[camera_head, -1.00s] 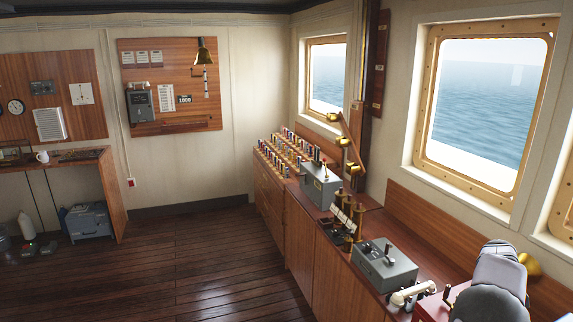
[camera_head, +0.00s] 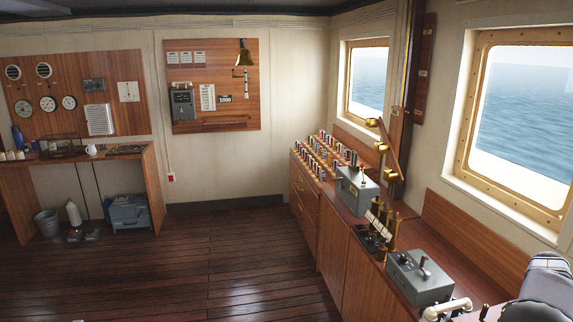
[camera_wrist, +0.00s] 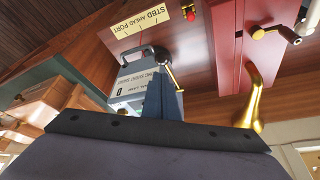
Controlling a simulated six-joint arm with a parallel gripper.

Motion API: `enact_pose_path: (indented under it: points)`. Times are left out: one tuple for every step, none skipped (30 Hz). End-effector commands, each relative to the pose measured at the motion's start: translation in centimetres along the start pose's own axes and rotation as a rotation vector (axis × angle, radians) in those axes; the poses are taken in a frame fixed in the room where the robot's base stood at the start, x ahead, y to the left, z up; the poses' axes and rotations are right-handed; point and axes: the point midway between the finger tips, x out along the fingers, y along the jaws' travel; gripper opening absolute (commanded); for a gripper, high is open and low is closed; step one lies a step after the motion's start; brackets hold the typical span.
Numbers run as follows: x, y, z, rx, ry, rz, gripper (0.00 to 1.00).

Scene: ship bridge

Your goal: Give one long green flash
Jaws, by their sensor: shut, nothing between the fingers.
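A grey box (camera_wrist: 128,80) with a dark handle and printed labels shows in the wrist view, partly hidden behind my gripper; the label seems to include the word "lamp". My gripper (camera_wrist: 162,68) is shut and empty, pointing up toward this box; I cannot tell whether it touches. In the head view, a grey box with a lever (camera_head: 420,277) stands on the right-hand console, and another grey box (camera_head: 357,190) stands farther back. I cannot tell which matches the wrist view. My gripper is not visible in the head view.
A red panel with a crank (camera_wrist: 245,45) and a brass piece (camera_wrist: 254,105) are close to my gripper.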

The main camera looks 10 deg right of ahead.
Motion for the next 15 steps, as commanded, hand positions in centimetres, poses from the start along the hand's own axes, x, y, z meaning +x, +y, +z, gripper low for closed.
enact_pose_path:
  points:
    - [-0.8,0.0,-0.3,0.000,0.000,0.000,0.00]
    - [-1.0,0.0,-0.4,0.000,0.000,0.000,0.00]
    - [-1.4,0.0,-0.6,0.001,0.000,0.000,0.00]
    - [-1.6,0.0,-0.7,0.001,0.000,0.000,0.00]
    - [-1.9,0.0,-0.8,0.001,0.000,0.000,0.00]
    - [-2.2,0.0,-0.9,0.001,0.000,-0.001,0.00]
    - [-2.4,0.0,-1.0,0.001,0.000,-0.001,0.00]
    - [-2.7,0.0,-1.1,0.001,0.000,-0.001,0.00]
    - [-3.0,0.0,-1.2,0.001,0.000,-0.001,0.00]
    - [-3.1,0.0,-1.3,0.001,0.000,-0.001,0.00]
    - [-3.3,0.0,-1.4,0.001,0.000,-0.001,0.00]
    - [-3.4,0.0,-1.4,0.001,0.000,-0.001,0.00]
    - [-3.5,0.0,-1.5,0.001,0.000,-0.001,0.00]
    - [-3.6,0.0,-1.5,0.001,0.000,0.000,0.00]
    - [-3.6,0.0,-1.5,0.001,0.000,0.000,0.00]
